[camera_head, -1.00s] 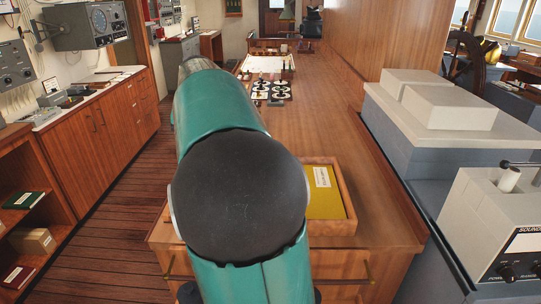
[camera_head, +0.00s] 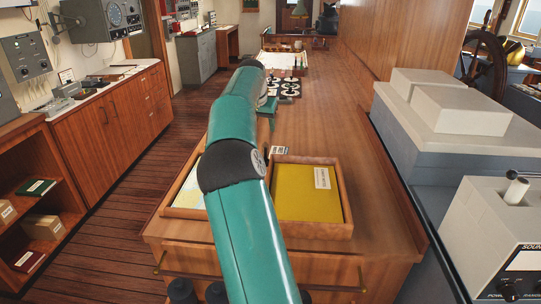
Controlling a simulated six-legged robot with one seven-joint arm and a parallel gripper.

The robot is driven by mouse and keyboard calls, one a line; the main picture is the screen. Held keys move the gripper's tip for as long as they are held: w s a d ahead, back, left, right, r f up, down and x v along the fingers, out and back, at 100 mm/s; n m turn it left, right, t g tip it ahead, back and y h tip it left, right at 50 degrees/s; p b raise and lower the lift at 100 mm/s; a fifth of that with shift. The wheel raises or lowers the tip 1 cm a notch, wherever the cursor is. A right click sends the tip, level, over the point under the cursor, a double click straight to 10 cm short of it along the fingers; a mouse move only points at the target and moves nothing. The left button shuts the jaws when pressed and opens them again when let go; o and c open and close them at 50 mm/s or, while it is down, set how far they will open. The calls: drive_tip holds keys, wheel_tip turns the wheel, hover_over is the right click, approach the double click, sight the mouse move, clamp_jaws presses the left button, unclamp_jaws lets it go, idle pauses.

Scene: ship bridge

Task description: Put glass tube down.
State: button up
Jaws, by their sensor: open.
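I cannot make out a glass tube in this view. My teal arm rises from the bottom, bends at a dark joint and reaches over the wooden desk (camera_head: 330,130). My gripper (camera_head: 274,122) is at the arm's far end, low over the desk just in front of the black-and-white items. It is small and partly hidden by the arm. It is open, and I see nothing between its fingers.
A wooden tray (camera_head: 348,205) at the desk's near end holds a yellow folder (camera_head: 300,190) and, left, a chart (camera_head: 188,190). Black-and-white items (camera_head: 287,88) lie farther back. A grey box (camera_head: 490,230) with a white cylinder (camera_head: 517,190) stands right. The desk's right half is clear.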

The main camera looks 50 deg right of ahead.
sight(265, 144)
drive_tip(key=x, duration=0.5)
drive_tip(key=shift+w+a+f, duration=0.1)
drive_tip(key=shift+w+f, duration=0.2)
drive_tip(key=shift+f, duration=0.05)
drive_tip(key=shift+s+f, duration=0.2)
drive_tip(key=shift+f, duration=0.1)
drive_tip(key=shift+w+d+f, duration=0.35)
drive_tip(key=shift+f, duration=0.55)
drive_tip(key=x, duration=0.4)
drive_tip(key=shift+a, duration=0.1)
drive_tip(key=shift+f, duration=0.1)
clamp_jaws()
